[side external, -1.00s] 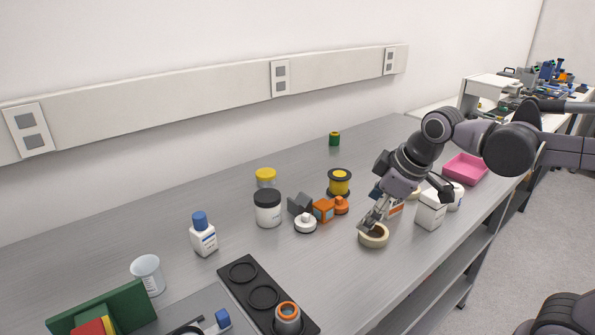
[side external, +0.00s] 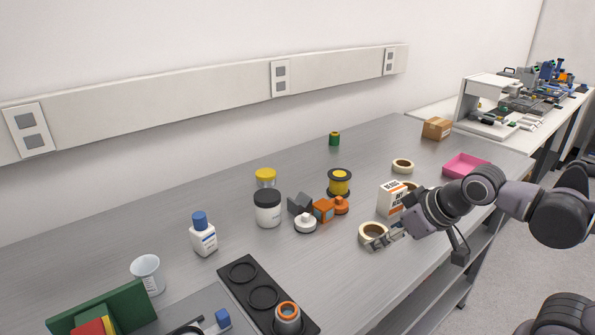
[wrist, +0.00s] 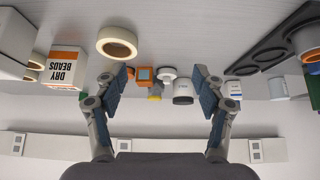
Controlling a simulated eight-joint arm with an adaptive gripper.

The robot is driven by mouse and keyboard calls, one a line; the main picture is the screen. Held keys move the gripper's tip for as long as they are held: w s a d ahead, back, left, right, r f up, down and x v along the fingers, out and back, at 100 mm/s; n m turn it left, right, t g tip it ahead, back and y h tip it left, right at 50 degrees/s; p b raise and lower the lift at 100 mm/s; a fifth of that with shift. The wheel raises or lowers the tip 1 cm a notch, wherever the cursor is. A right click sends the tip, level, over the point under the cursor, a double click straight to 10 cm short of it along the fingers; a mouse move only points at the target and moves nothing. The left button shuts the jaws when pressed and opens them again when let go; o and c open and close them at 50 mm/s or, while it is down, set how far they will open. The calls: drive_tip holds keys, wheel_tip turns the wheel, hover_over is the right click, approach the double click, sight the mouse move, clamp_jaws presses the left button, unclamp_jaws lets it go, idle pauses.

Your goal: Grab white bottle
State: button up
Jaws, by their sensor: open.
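The white bottle (side external: 203,238) with a blue cap stands upright on the grey bench, left of centre in the side view. In the wrist view, which is upside down, the white bottle (wrist: 233,90) shows small, just right of the right finger. My gripper (side external: 385,240) is open and empty, low over the bench beside a cream tape roll (side external: 372,231), well to the right of the bottle. In the wrist view my gripper (wrist: 159,77) has its fingers spread wide, with nothing held between them.
Between gripper and bottle stand a black-lidded white jar (side external: 268,212), a white round piece (side external: 305,224) and orange parts (side external: 324,209). A dry beads box (side external: 390,199) is close behind my gripper. A black rack (side external: 250,279) lies in front.

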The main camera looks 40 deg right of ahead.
drive_tip(key=w+a+r+t, duration=0.2)
drive_tip(key=w+a, duration=0.2)
drive_tip(key=w, duration=0.5)
drive_tip(key=n+t+y, duration=0.3)
drive_tip(key=t, duration=0.1)
approach(206, 230)
drive_tip(key=shift+w+f, duration=0.2)
drive_tip(key=shift+w, duration=0.25)
drive_tip(key=shift+w+a+f, duration=0.15)
drive_tip(key=shift+w+a, duration=0.05)
drive_tip(key=shift+x, duration=5.2)
drive_tip(key=c, duration=1.3)
